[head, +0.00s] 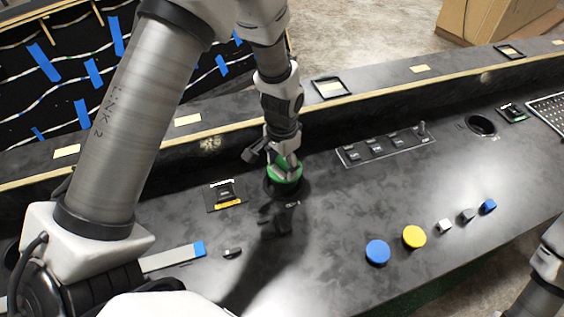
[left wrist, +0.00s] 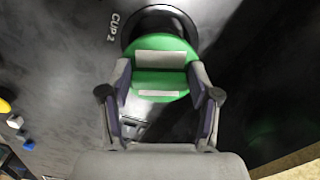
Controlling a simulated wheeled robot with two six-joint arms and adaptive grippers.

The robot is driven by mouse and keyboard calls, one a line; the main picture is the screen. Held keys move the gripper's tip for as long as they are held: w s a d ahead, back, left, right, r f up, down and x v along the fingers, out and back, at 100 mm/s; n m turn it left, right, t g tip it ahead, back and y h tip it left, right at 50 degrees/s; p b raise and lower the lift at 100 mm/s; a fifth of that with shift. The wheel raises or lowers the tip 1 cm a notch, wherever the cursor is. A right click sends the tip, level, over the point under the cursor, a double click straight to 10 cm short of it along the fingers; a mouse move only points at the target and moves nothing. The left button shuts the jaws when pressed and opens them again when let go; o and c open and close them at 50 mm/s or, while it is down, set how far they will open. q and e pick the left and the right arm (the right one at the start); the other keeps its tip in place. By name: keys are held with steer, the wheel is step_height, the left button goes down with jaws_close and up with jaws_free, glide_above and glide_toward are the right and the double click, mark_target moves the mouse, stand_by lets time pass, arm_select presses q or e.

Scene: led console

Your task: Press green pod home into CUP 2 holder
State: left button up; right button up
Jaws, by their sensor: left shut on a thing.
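The green pod (head: 284,174) is at the CUP 2 holder (head: 270,188), a dark round opening in the black console. My left gripper (head: 285,160) is shut on the pod from above. In the left wrist view the pod (left wrist: 160,62) sits between the two fingers (left wrist: 160,75), with pale strips on its face. The dark holder ring (left wrist: 196,30) shows around its far side, beside the white CUP 2 lettering (left wrist: 117,25). The near side of the holder is hidden, and I cannot tell how deep the pod sits.
A switch panel (head: 385,145) lies right of the holder, and a small yellow-marked device (head: 225,195) lies left. A blue disc (head: 377,252), a yellow disc (head: 414,237) and small blocks sit at the front right. Another round opening (head: 481,125) is farther right. A raised ledge runs behind.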

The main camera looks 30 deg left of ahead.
arm_select(q)
steer(key=shift+f+b, duration=1.3)
steer(key=shift+f, duration=1.45)
stand_by(0.6)
steer(key=o, duration=1.4)
steer(key=shift+c, duration=0.2)
steer(key=shift+r, duration=0.1)
step_height(320, 180, up, 12)
steer(key=shift+f, duration=0.1)
